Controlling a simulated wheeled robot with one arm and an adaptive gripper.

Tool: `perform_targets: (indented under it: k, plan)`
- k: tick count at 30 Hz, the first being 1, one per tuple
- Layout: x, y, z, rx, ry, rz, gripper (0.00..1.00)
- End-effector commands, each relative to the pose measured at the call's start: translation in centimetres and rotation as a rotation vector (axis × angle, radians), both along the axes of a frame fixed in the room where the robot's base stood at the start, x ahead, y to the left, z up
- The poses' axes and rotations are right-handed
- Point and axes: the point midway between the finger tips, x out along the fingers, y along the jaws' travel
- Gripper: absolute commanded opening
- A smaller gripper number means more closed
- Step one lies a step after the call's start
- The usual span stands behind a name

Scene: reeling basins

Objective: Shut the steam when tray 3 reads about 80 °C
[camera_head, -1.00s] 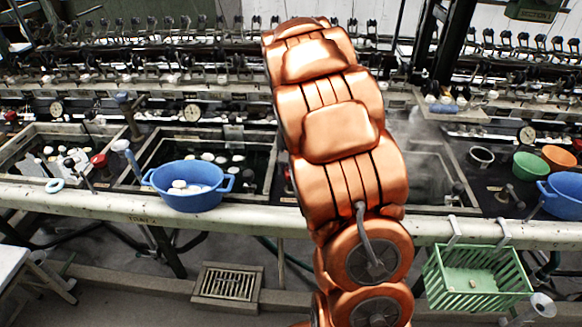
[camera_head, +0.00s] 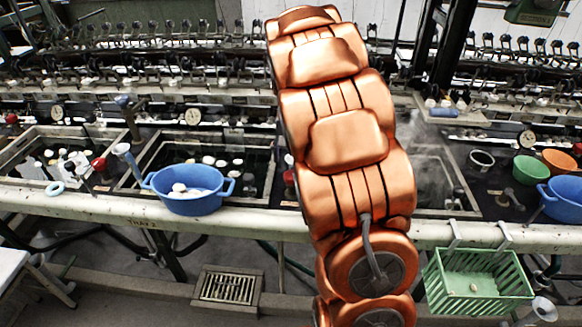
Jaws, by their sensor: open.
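My copper arm stands across the middle of the head view; its end and my gripper are out of sight. Right of the arm is a steaming basin (camera_head: 450,195), partly hidden by the arm. I cannot read a number on it. The basin left of the arm (camera_head: 262,165) has dark water with pale cocoons, and the beam below it reads "TRAY 2". Round dials show at the far left (camera_head: 57,112), above the middle basin (camera_head: 192,116) and at the right (camera_head: 527,140); their readings are too small to tell. A red knob (camera_head: 100,163) stands between the left basins.
A blue tub (camera_head: 190,203) with cocoons sits on the front beam (camera_head: 75,203). A green basket (camera_head: 470,295) hangs at the right front. Green (camera_head: 530,168), orange (camera_head: 560,161) and blue (camera_head: 565,190) bowls stand at the right. A floor grate (camera_head: 228,288) lies below.

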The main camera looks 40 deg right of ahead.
Motion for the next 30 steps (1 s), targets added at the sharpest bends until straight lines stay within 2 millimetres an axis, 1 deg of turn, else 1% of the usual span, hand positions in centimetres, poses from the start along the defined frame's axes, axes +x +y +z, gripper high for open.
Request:
perform_targets:
  k: [1, 6, 12, 17, 26, 29, 30]
  plan:
    - [0.1, -0.1, 1.1, -0.003, -0.006, -0.001, 0.71]
    - [0.1, 0.0, 4.2, -0.001, -0.006, 0.000, 0.71]
    - [0.1, 0.0, 6.1, -0.002, -0.005, 0.001, 0.71]
    - [0.1, 0.0, 6.7, -0.001, -0.002, 0.000, 0.71]
    - [0.0, 0.1, 6.7, 0.000, -0.001, 0.001, 0.71]
    - [-0.4, 0.6, 6.8, -0.001, 0.001, 0.010, 0.71]
    - [-0.8, 1.1, 6.9, 0.000, 0.003, 0.019, 0.71]
